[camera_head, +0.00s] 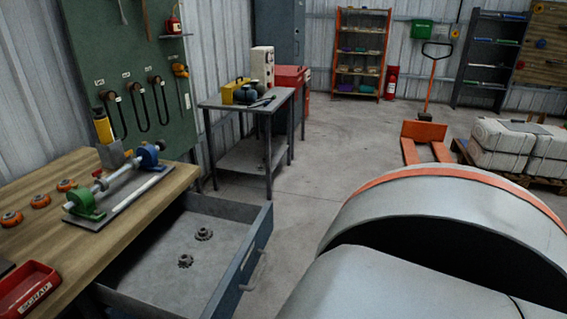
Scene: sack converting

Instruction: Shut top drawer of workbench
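The workbench (170,190) with a wooden top stands at the left. Its top drawer (262,222) is pulled out to the right, a grey metal tray with a blue-grey front. A light handle (254,271) is on the outer face of the drawer front. Two small dark gears (203,234) lie apart on the drawer floor. A large grey arm link of mine with an orange band fills the lower right, apart from the drawer in the picture. Neither gripper is in view.
On the bench are a shaft fixture (119,189), several orange parts (66,184) and a red scrap bin (28,289). A metal side table (247,104) stands behind the drawer. A pallet jack (423,133) and wrapped sacks (507,148) are farther right. Floor beyond the drawer is clear.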

